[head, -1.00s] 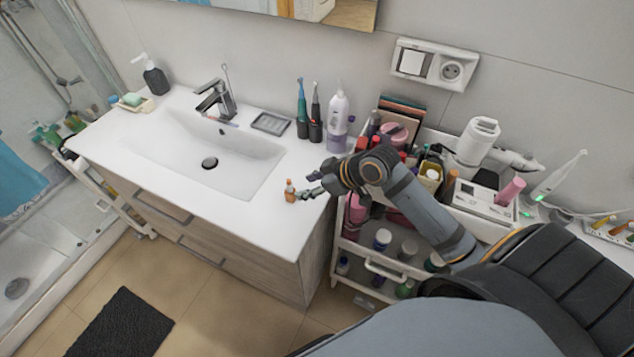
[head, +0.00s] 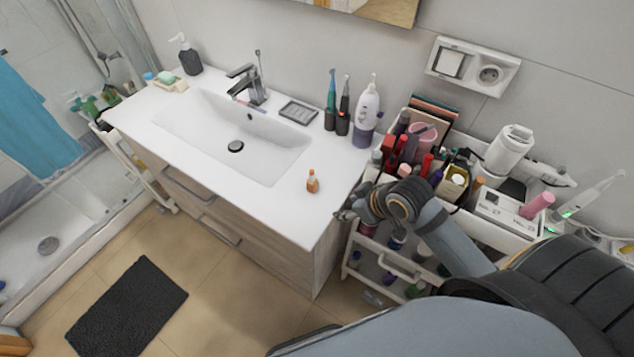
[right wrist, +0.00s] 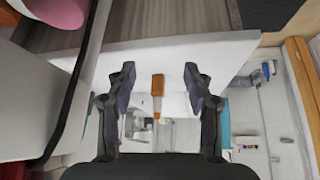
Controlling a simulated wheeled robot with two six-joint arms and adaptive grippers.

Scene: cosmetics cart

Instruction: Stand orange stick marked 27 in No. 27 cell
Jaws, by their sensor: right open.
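The orange stick (head: 312,182) stands upright on the white counter near its front right corner. Any number on it is too small to read. My right gripper (head: 347,214) is open and empty, to the right of the stick and apart from it, by the counter's right edge. In the right wrist view the orange stick (right wrist: 157,90) shows between the two spread fingers, beyond their tips. A white holder (head: 497,214) with small labelled cells is on the cart at right, with a pink stick (head: 537,206) standing in it. Its labels are hard to read. My left gripper is not in view.
The cart (head: 392,266) beside the counter is crowded with bottles and cosmetics. Toothbrushes (head: 336,103) and a white and purple bottle (head: 365,112) stand at the counter's back. The sink (head: 235,125) is left of the stick. The counter around the stick is clear.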

